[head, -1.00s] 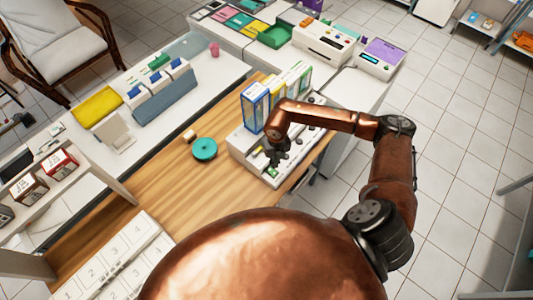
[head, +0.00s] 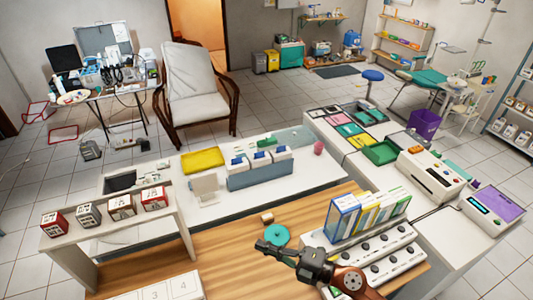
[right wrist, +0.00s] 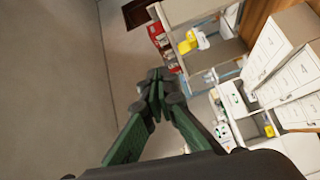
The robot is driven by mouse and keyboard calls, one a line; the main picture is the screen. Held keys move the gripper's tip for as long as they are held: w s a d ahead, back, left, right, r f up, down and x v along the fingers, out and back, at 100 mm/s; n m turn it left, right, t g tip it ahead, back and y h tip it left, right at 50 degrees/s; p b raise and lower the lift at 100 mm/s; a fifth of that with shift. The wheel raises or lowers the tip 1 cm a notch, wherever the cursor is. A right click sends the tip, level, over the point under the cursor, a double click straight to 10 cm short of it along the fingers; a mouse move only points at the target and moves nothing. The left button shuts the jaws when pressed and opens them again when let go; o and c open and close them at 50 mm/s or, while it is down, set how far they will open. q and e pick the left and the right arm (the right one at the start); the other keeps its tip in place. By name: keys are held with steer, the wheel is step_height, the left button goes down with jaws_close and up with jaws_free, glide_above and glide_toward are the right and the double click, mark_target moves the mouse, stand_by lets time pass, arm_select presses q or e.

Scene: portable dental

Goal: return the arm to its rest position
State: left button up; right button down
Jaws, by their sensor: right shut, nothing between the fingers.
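My right gripper (head: 268,247) is in the lower middle of the head view, above the wooden desk top and in front of a teal round object (head: 277,235). Its dark fingers point left. In the right wrist view the gripper (right wrist: 156,88) has its fingertips together, with nothing between them. Part of my copper-coloured right arm (head: 350,283) shows at the bottom of the head view. My left arm and gripper are not in view.
A white panel with dark knobs (head: 385,250) and upright coloured folders (head: 362,212) stand right of the gripper. Left are a shelf with small boxes (head: 122,206) and a yellow mat (head: 203,160). Bare wooden surface (head: 225,250) lies left of the gripper.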

steer(key=w+d+r+m+t+h, duration=0.3)
steer(key=w+d+r+m+t, duration=0.3)
steer(key=d+m+t, duration=0.3)
steer(key=w+d+f+m+t+h, duration=0.2)
steer(key=d+f+m+t+h, duration=0.1)
steer(key=d+m+h, duration=0.75)
steer(key=s+d+f+m+g+h, duration=0.3)
steer(key=s+d+f+g, duration=0.1)
steer(key=d+f, duration=0.4)
steer(key=s+d+f+m+g+h, duration=0.3)
steer(key=d+f+m, duration=0.1)
steer(key=d+f, duration=0.45)
steer(key=s+f+m+g+y, duration=0.1)
steer(key=s+f+g, duration=0.3)
steer(key=s+f, duration=0.55)
steer(key=s+f+m+g+y, duration=0.15)
steer(key=s+f+g, duration=0.4)
steer(key=s, duration=0.65)
step_height(320, 180, down, 34)
steer(key=s+a+b, duration=0.1)
steer(key=s+b, duration=0.1)
steer(key=b, duration=0.2)
steer(key=s+f+n+g+b, duration=0.1)
steer(key=s+f+g+b, duration=0.1)
steer(key=s+f, duration=1.7)
step_height(320, 180, down, 2)
steer(key=shift+s+a+f+b, duration=0.1)
steer(key=shift+s+a+b, duration=0.1)
steer(key=shift+b, duration=0.7)
